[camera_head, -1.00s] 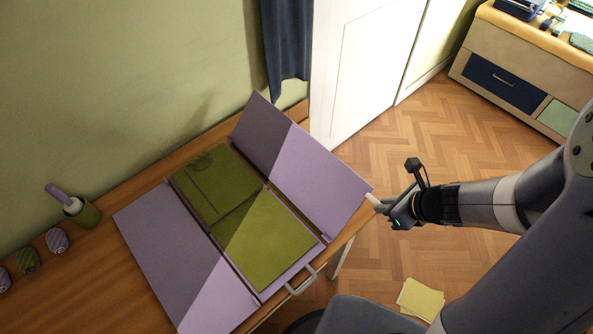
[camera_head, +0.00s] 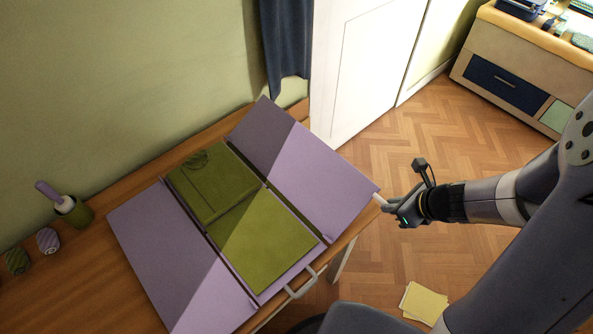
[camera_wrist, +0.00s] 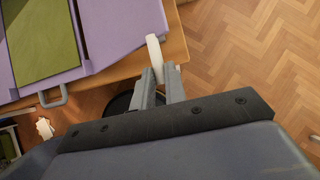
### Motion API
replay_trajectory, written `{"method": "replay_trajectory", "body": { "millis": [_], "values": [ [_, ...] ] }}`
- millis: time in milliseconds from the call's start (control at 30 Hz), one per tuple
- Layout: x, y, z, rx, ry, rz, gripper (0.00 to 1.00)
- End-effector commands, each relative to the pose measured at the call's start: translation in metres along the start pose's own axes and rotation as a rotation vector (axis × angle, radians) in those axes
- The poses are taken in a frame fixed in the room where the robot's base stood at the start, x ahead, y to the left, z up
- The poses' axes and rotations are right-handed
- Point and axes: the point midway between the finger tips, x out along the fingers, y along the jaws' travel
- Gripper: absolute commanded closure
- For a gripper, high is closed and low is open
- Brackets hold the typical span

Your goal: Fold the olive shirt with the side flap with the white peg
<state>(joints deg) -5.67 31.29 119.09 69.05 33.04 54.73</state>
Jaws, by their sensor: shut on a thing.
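The olive shirt (camera_head: 262,243) lies on the middle panel of a lilac folding board, partly in shadow, with a folded part at its upper left. It also shows in the wrist view (camera_wrist: 38,40). The right side flap (camera_head: 325,180) lies spread out beside the shirt. The white peg (camera_head: 380,200) sticks out from the flap's outer right corner; in the wrist view it is a pale curved piece (camera_wrist: 154,52) at the flap's edge. My gripper (camera_head: 391,207) is shut on the peg, with both fingers (camera_wrist: 160,78) at its near end.
The left flap (camera_head: 175,250) lies spread on the wooden table (camera_head: 60,285). A grey handle (camera_head: 302,284) sticks out at the board's front. A green cup (camera_head: 75,212) and rolled items stand at left. Open floor lies right of the table.

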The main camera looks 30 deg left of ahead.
Motion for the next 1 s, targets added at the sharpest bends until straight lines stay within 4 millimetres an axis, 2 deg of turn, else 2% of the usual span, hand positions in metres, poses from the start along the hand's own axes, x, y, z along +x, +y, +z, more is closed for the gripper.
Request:
{"method": "replay_trajectory", "body": {
  "millis": [33, 100, 467, 733, 967, 1000],
  "values": [
    [0.009, -0.003, -0.007, 0.001, 0.0, 0.001, 0.94],
    [0.012, -0.005, -0.009, 0.001, 0.001, 0.001, 0.94],
    [0.015, -0.006, -0.01, 0.0, 0.001, 0.001, 0.94],
    [0.04, -0.013, -0.027, 0.0, 0.0, 0.0, 0.94],
    [0.039, -0.013, -0.027, 0.0, 0.0, 0.0, 0.94],
    [0.039, -0.013, -0.027, 0.0, 0.0, 0.0, 0.86]
  ]
}}
